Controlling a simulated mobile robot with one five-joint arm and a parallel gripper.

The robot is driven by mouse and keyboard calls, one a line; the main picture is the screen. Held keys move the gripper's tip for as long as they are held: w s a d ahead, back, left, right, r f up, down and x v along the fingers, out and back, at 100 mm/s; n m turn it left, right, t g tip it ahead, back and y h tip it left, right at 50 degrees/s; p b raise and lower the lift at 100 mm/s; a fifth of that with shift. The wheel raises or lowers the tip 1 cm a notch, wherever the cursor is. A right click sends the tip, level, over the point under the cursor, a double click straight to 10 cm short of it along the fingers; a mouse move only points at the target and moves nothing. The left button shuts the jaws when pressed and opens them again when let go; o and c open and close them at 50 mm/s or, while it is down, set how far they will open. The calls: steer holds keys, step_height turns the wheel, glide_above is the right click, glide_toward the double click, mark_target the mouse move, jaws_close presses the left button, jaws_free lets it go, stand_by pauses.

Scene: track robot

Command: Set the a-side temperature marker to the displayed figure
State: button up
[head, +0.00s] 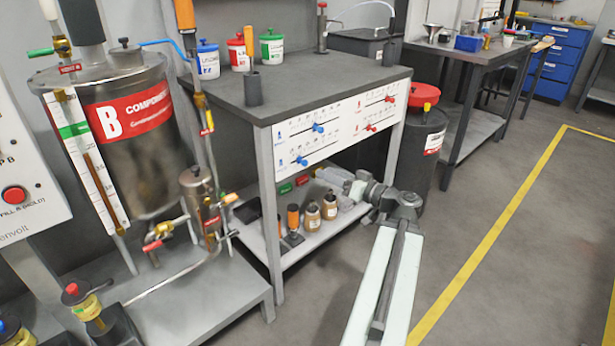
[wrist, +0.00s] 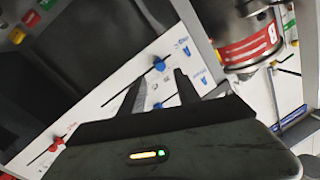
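A white slider panel (head: 300,136) on the bench front carries an upper blue marker (head: 318,128) and a lower blue marker (head: 302,161), each on a scaled track. A second panel to its right has two red markers, an upper (head: 390,99) and a lower (head: 371,128). The labels are too small to read, so I cannot tell which marker is a-side temperature. My gripper (wrist: 160,78) is open and empty, its two fingers apart in front of the blue panel. In the wrist view the upper blue marker (wrist: 159,64) and lower blue marker (wrist: 158,105) appear between the fingers.
A steel tank (head: 130,165) marked B with pipes and valves stands left of the bench (head: 240,110). Brown bottles (head: 312,216) stand on the lower shelf. A black drum with a red lid (head: 424,96) is at the bench's right. Floor beyond the yellow line is clear.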

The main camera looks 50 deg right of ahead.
mark_target(306, 164)
steer(key=w, duration=0.7)
steer(key=shift+w+a, duration=0.35)
steer(key=shift+c, duration=0.3)
jaws_close()
stand_by(0.8)
